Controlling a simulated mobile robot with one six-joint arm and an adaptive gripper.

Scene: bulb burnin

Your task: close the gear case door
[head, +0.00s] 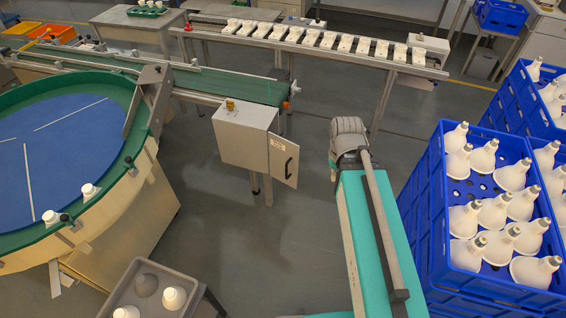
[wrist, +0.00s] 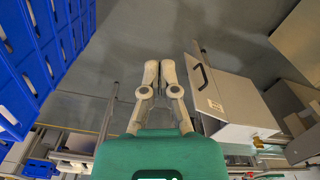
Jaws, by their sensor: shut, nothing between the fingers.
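The gear case (head: 240,138) is a pale grey box on legs, left of my arm in the head view. In the wrist view the door (wrist: 212,92) stands out from the case (wrist: 244,104), with the handle (wrist: 202,74) showing. My gripper (wrist: 159,64) is shut and empty, its fingertips together. It is left of the door in the wrist view with a gap between them. In the head view my arm hides the fingers.
Blue crates (head: 421,206) of white bulbs stand close at the right. A green conveyor (head: 228,84) runs behind the case, and a rail of white holders (head: 388,66) lies further back. A blue round table (head: 62,165) is at left. Floor (head: 232,225) in front of the case is clear.

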